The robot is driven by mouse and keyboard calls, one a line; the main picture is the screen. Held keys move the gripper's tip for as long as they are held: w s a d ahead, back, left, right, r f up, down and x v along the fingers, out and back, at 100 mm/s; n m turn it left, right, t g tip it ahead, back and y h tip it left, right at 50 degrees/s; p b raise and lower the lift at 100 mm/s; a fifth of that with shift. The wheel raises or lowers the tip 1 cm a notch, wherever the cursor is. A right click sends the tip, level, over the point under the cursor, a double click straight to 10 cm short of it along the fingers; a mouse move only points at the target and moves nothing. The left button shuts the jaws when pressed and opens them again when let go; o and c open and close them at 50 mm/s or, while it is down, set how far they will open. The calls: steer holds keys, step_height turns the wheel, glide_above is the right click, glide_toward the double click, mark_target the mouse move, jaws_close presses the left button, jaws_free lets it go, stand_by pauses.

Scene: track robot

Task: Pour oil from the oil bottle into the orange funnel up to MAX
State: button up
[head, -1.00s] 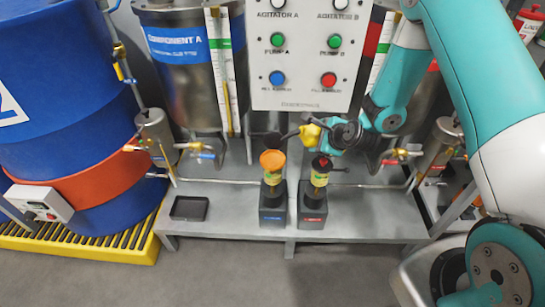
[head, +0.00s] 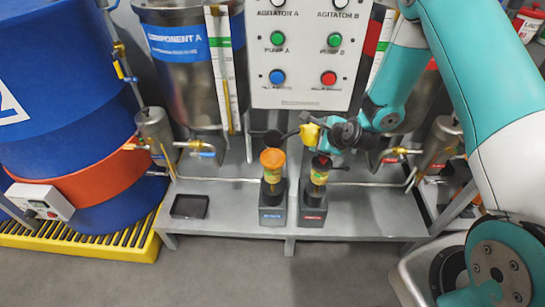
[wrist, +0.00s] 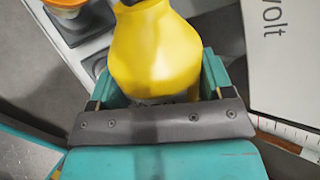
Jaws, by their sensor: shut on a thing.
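A yellow oil bottle (head: 310,133) is held in my gripper (head: 328,136), in front of the control panel's lower edge. It looks tipped over to the left; I see no stream of oil. In the wrist view the yellow bottle (wrist: 157,52) fills the space between the jaws of my gripper (wrist: 157,85). The orange funnel (head: 272,157) sits on a small pump unit, to the left of the bottle and slightly lower in the picture. Its orange rim (wrist: 66,5) shows at the wrist view's top left, apart from the bottle. I cannot make out a MAX mark or the oil level.
A second pump unit (head: 313,205) with a dark-topped yellow reservoir (head: 319,176) stands right of the funnel. A black tray (head: 189,206) lies on the grey bench. The control panel (head: 307,60) is close behind.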

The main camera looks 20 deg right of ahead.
steer(key=shift+d+f+b, duration=0.1)
steer(key=shift+f+b, duration=0.05)
steer(key=shift+b, duration=0.35)
steer(key=r+y, duration=0.1)
steer(key=r, duration=0.1)
steer(key=r+m+t+y+b, duration=0.1)
steer(key=r, duration=0.1)
steer(key=shift+a+m+y, duration=0.2)
steer(key=shift+m+y, duration=0.1)
steer(key=m+y+b, duration=0.1)
steer(key=b, duration=0.1)
steer(key=shift+d+f+t+b, duration=0.1)
steer(key=shift+f+t+b, duration=0.1)
steer(key=shift+t+b, duration=0.2)
steer(key=shift+d+t+y+b, duration=0.2)
steer(key=shift+t+y+b, duration=0.1)
steer(key=shift+b, duration=0.2)
steer(key=shift+s+d+r+m+y+b, duration=0.1)
steer(key=shift+d+r+m+y+b, duration=0.15)
steer(key=shift+m+y+b, duration=0.3)
